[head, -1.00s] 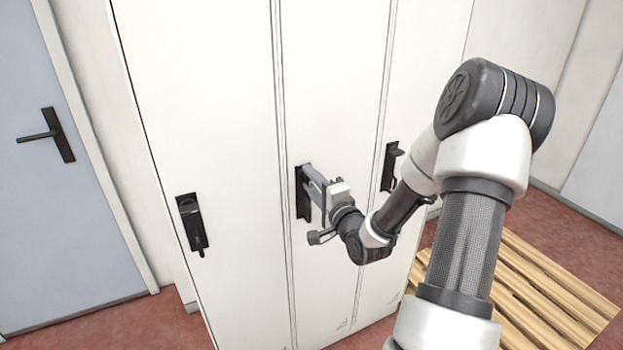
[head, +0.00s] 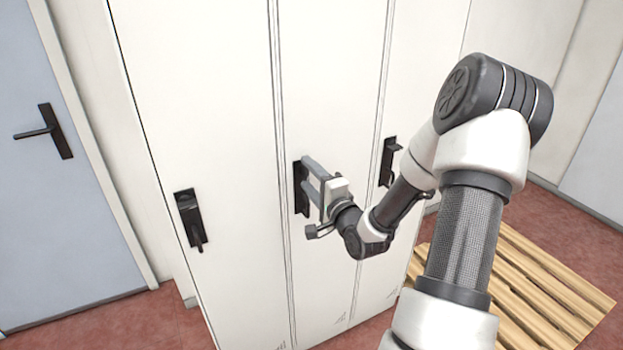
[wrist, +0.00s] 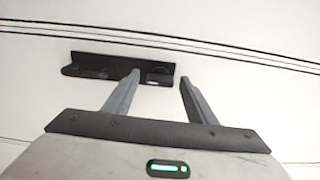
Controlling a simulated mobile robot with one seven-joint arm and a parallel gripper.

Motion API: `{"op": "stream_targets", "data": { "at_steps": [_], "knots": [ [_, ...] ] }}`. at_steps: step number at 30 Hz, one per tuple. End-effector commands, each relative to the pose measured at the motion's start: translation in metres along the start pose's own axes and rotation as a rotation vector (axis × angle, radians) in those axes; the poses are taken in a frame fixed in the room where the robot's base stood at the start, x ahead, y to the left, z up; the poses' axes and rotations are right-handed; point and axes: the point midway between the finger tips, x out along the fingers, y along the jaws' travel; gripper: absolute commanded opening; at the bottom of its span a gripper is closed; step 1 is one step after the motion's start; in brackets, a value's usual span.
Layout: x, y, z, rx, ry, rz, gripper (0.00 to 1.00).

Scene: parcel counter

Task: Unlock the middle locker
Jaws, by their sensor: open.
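The middle locker (head: 330,90) is a tall cream door, and it is shut. Its black lock plate (head: 301,200) is partly hidden behind my gripper in the head view. In the wrist view the lock plate (wrist: 105,68) lies crosswise, with a round part near its right end and a raised part at its left end. My gripper (head: 305,171) is open at the plate. In the wrist view its fingertips (wrist: 160,76) are apart, with the round part between them or just beyond. I cannot tell whether they touch it.
The left locker has a black handle (head: 190,220) with its lever hanging down. A slatted wooden pallet (head: 540,285) lies on the red floor at right. A grey-blue door (head: 50,220) stands at left.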

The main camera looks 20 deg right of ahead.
Motion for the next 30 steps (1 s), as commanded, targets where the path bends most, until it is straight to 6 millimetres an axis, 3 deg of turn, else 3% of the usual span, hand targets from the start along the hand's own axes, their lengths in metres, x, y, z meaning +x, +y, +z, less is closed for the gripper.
{"op": "stream_targets", "data": {
  "at_steps": [5,8,19,21,30],
  "knots": [
    [-0.012,0.001,-0.001,0.0,0.001,0.003,0.51],
    [-0.03,0.0,-0.001,0.0,0.003,0.002,0.51],
    [-0.122,0.0,-0.001,0.001,0.005,0.003,0.51],
    [-0.126,-0.009,-0.001,0.008,0.002,0.005,0.51],
    [-0.16,-0.004,-0.001,0.004,0.003,0.003,0.51]
  ]
}}
